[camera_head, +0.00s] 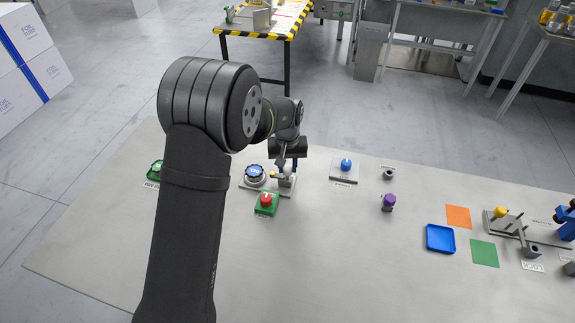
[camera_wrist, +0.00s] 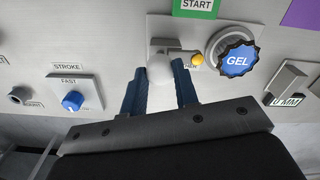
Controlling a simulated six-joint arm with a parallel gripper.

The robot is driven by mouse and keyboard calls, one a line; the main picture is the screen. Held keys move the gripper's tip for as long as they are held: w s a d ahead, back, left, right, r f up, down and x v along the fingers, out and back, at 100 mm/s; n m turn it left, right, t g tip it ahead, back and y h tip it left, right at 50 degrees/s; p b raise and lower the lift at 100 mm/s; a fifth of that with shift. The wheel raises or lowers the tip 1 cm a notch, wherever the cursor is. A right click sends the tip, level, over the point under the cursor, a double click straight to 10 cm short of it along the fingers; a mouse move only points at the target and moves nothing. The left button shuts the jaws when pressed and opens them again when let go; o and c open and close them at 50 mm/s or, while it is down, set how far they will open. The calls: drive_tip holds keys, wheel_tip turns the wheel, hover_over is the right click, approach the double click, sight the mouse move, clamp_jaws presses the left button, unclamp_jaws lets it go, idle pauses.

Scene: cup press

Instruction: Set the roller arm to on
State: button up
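In the wrist view a small switch plate (camera_wrist: 190,47) carries a white ball knob (camera_wrist: 160,70) and a yellow lamp (camera_wrist: 197,60). I take this to be the roller arm's lever; its label is mostly hidden. My gripper (camera_wrist: 159,78) is open, with its two dark blue fingers apart on either side of the ball. I cannot tell whether they touch it. In the head view my gripper (camera_head: 288,163) points down over the same plate (camera_head: 286,184), and my arm covers part of the bench. The lever's set position cannot be read.
A blue GEL knob (camera_wrist: 237,59) stands right beside the plate. A green START block (camera_wrist: 195,8) lies beyond it, with a red button (camera_head: 266,199) in the head view. A blue STROKE dial (camera_wrist: 73,101) is at the left in the wrist view. The bench front (camera_head: 330,270) is clear.

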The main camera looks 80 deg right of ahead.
drive_tip(key=shift+w, duration=1.5)
clamp_jaws()
drive_tip(key=o, duration=1.1)
unclamp_jaws()
drive_tip(key=shift+c, duration=0.2)
drive_tip(key=shift+r, duration=0.1)
wheel_tip(320, 180, up, 17)
drive_tip(key=shift+r, duration=0.15)
hover_over(278, 175)
wheel_tip(278, 175, down, 18)
drive_tip(key=shift+s+r, duration=0.15)
drive_tip(key=shift+r, duration=0.1)
